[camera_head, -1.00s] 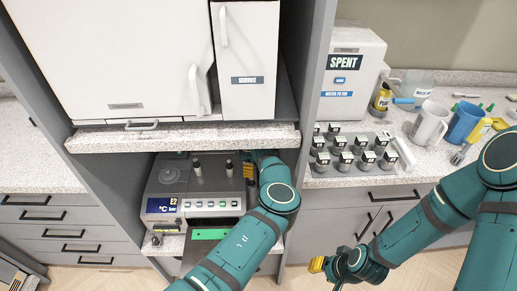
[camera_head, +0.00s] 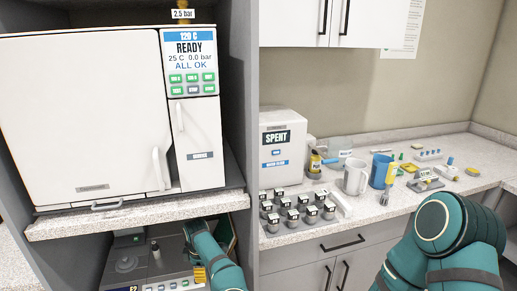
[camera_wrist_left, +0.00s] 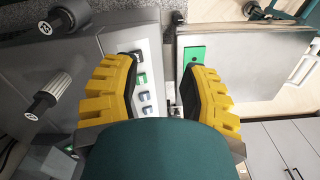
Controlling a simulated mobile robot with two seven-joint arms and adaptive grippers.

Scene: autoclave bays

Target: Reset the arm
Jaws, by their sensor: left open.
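My left gripper (camera_head: 199,275) shows at the lower middle of the head view, at the small grey machine (camera_head: 130,270) under the shelf. Only a yellow bit of it shows there, partly hidden by my teal arm. In the left wrist view, its two yellow padded fingers (camera_wrist_left: 163,75) are apart with nothing between them. Past them are a grey panel with green and blue buttons (camera_wrist_left: 143,88) and a green patch (camera_wrist_left: 193,54). My right arm shows at the lower right of the head view; its gripper is out of the frame.
A white autoclave (camera_head: 85,125) reading READY stands on the speckled shelf (camera_head: 140,215) above my left gripper. On the right counter are a SPENT box (camera_head: 282,150), several labelled dark pieces (camera_head: 297,212), a white mug (camera_head: 355,177) and a blue mug (camera_head: 380,170).

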